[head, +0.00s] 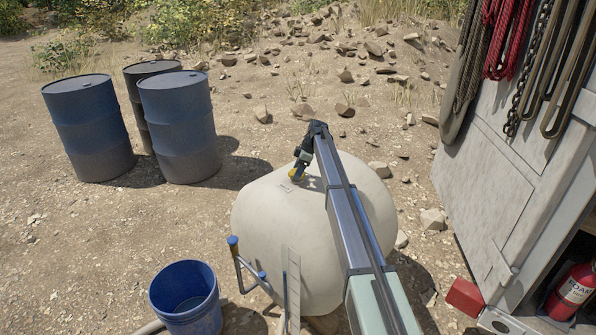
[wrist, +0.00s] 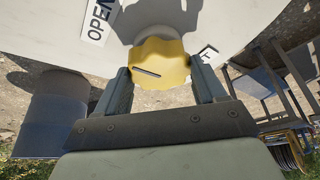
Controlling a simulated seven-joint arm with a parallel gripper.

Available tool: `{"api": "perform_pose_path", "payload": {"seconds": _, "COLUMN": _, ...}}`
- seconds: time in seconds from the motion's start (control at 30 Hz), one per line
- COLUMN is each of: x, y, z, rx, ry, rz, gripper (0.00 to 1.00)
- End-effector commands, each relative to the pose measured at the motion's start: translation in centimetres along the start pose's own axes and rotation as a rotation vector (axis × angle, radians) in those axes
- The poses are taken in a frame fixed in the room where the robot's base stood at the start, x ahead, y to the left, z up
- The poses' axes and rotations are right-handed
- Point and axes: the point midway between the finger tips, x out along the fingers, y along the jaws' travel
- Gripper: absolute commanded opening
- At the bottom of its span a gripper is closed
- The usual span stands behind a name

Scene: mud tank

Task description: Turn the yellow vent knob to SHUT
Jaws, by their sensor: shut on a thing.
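The yellow vent knob (wrist: 160,62) sits on the pale tank (head: 262,235). It has a dark slot mark on its face, lying nearly level with a slight slant in the wrist view. My gripper (wrist: 160,80) has one finger on each side of the knob and is shut on it. An OPEN label (wrist: 99,20) is on the tank left of the knob in the wrist view. A partly hidden label (wrist: 208,53) with one readable letter, like an R, is at right.
A blue bucket (head: 186,300) stands at the front left of the tank. A blue-handled pipe (head: 246,268) and a pale ladder-like strip (head: 291,285) are at its front. Dark drums (head: 180,125) stand at the back left. A grey cabinet (head: 505,180) with hanging ropes and chains is at right.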

Motion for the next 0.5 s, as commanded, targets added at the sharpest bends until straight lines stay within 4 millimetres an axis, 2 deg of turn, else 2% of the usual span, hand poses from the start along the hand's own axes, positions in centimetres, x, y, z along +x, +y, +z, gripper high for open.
{"api": "perform_pose_path", "payload": {"seconds": 0.03, "x": -0.01, "y": -0.04, "z": 0.00, "rx": 0.000, "ry": 0.000, "rz": -0.001, "gripper": 0.58}}
{"api": "perform_pose_path", "payload": {"seconds": 0.23, "x": -0.01, "y": -0.05, "z": 0.01, "rx": 0.000, "ry": 0.000, "rz": -0.001, "gripper": 0.39}}
{"api": "perform_pose_path", "payload": {"seconds": 0.5, "x": -0.01, "y": -0.15, "z": 0.01, "rx": 0.028, "ry": 0.000, "rz": 0.010, "gripper": 0.39}}
